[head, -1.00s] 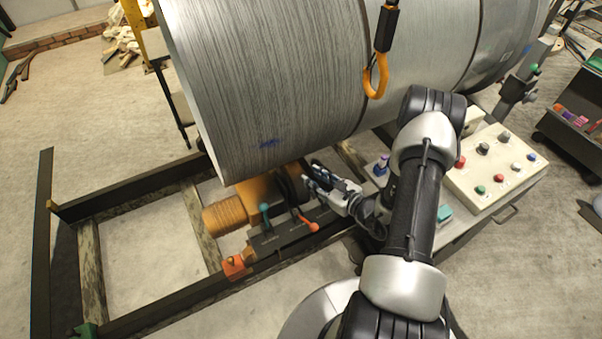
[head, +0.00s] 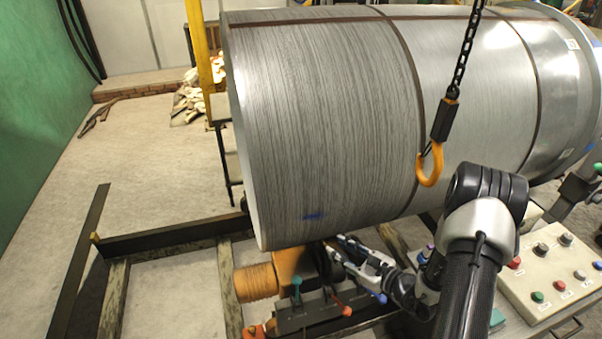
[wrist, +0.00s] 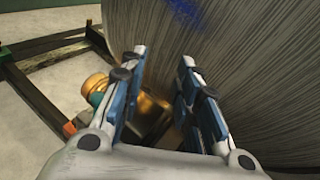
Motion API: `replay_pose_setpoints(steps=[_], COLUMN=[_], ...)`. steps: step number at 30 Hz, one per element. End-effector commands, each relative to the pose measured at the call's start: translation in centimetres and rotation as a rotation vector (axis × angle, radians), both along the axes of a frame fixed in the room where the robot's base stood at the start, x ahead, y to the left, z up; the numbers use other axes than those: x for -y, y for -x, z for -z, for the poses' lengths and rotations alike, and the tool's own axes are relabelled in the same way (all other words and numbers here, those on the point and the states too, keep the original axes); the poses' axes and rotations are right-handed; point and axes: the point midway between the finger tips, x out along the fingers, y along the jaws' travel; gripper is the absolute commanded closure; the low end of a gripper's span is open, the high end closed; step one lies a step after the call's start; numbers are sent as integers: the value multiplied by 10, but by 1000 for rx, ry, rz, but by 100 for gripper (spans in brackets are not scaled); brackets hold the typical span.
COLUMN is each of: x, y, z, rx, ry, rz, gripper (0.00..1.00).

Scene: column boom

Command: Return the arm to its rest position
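My gripper (head: 345,252) is at the lower middle of the head view, under the lower edge of the large grey metal coil (head: 325,120). It points left toward the orange winch-like unit (head: 257,282). In the wrist view my gripper (wrist: 157,85) has its two blue-padded fingers apart, with nothing between them but the background. The coil (wrist: 240,60) fills the right side of that view, close behind the fingers. Whether the fingers touch it cannot be told.
An orange hook (head: 430,165) hangs on a chain in front of the coil, near my arm's elbow. A control panel (head: 550,275) with several knobs stands at right. A teal lever (head: 297,288) and a red lever (head: 340,305) stand below the gripper.

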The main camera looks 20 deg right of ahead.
Motion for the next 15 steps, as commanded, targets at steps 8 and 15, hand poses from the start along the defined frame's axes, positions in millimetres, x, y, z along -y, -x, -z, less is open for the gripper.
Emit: replay_pose_setpoints(steps=[8, 15], x=[-40, -137], y=[-2, 44], z=[-44, -124], rx=[49, 140], ry=[73, 318], rz=[-186, -663], gripper=[70, 70])
